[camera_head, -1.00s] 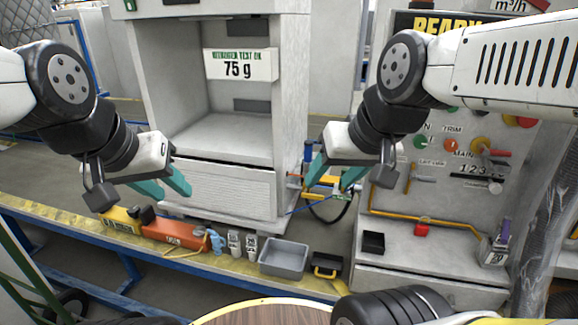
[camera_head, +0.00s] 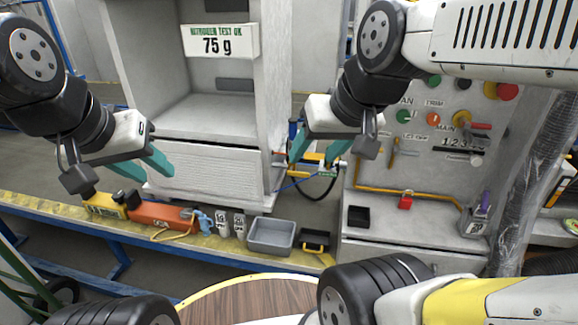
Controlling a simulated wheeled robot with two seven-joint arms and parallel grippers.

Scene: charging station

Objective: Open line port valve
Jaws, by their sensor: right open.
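My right gripper (camera_head: 315,157) is open and empty, its two teal fingers apart. In the picture it overlaps a blue and yellow fitting (camera_head: 312,172) with thin hoses, beside the grey cabinet. Which part is the line port valve I cannot tell; the fitting is partly hidden behind the gripper. A grey panel (camera_head: 415,180) to the right carries coloured knobs and small handles, including a yellow one (camera_head: 395,153). My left gripper (camera_head: 142,168) is open and empty in front of the cabinet's lower front.
The grey cabinet (camera_head: 220,178) bears a "75 g" sign (camera_head: 220,41). On the front ledge are an orange tool (camera_head: 160,216), a grey bin (camera_head: 270,236) and a black and yellow tray (camera_head: 314,243). A red padlock (camera_head: 405,201) and black box (camera_head: 358,216) are below the panel. A round wooden top (camera_head: 250,297) is nearest.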

